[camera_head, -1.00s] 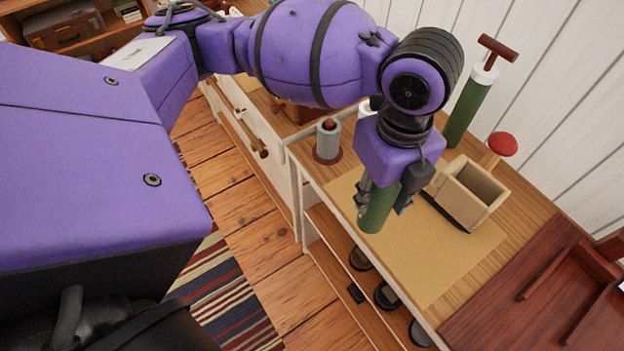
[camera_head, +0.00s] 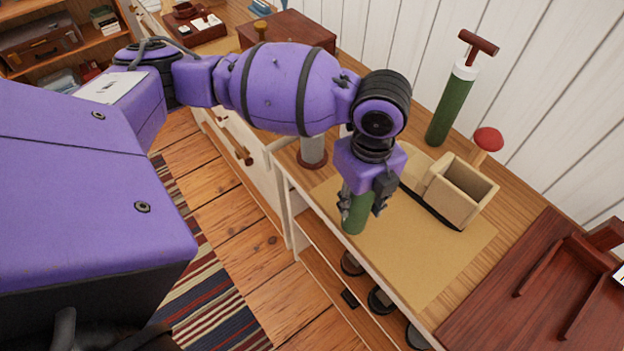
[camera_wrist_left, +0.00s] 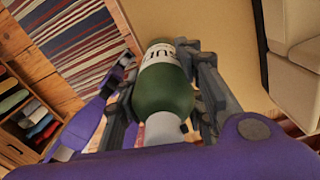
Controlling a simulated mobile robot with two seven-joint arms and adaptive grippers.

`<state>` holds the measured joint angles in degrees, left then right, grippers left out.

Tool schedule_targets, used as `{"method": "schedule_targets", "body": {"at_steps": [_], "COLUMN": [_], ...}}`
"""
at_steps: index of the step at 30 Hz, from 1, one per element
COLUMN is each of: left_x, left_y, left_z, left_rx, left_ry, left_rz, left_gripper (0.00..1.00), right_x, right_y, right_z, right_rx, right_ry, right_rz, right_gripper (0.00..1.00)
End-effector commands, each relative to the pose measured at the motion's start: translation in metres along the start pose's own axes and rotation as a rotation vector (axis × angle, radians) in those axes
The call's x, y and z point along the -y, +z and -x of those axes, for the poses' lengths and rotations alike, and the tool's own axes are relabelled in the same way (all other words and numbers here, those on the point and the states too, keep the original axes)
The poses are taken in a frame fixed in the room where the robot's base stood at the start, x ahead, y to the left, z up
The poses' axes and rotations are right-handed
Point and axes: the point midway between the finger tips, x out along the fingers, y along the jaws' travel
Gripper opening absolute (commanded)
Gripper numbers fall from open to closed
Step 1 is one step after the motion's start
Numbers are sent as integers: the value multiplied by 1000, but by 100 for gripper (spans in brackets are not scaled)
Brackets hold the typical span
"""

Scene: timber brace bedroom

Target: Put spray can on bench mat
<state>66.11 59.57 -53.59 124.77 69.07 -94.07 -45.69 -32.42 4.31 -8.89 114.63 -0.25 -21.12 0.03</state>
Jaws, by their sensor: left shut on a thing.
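The spray can is a green cylinder (camera_head: 355,214), held upright or nearly so, its lower part showing below my left gripper (camera_head: 361,203). The left gripper is shut on it; the fingers hide its upper part in the head view. The left wrist view shows the can's green body (camera_wrist_left: 163,92) with a white label band between the fingers (camera_wrist_left: 164,98). The bench mat (camera_head: 425,250) is a flat tan sheet on the wooden bench. The can appears over the mat's left part, near the bench's front edge. I cannot tell whether its base touches the mat.
A tan open box (camera_head: 462,192) stands at the mat's back edge. Behind it are a green pump with a brown handle (camera_head: 455,100) and a red-topped mallet (camera_head: 487,140). A grey cylinder (camera_head: 313,150) stands left of the mat. A dark red board (camera_head: 530,290) lies right. The mat's right part is clear.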

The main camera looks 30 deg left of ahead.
Motion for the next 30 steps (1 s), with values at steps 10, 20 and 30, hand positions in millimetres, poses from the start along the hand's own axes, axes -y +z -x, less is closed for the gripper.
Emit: {"method": "schedule_targets", "body": {"at_steps": [10,20,30], "left_x": [2,2,3], "left_y": [0,0,0], "left_z": [-1,6,76], "left_rx": [2,2,4], "left_ry": [-4,-5,-11], "left_rz": [-1,-2,-2], "left_gripper": [54,54,54], "right_x": [-2,-1,-1], "right_y": [5,2,-20], "right_z": [3,2,3], "right_rx": [9,4,-30], "right_ry": [3,2,-1], "right_rz": [1,1,-1], "right_gripper": [40,40,40]}}
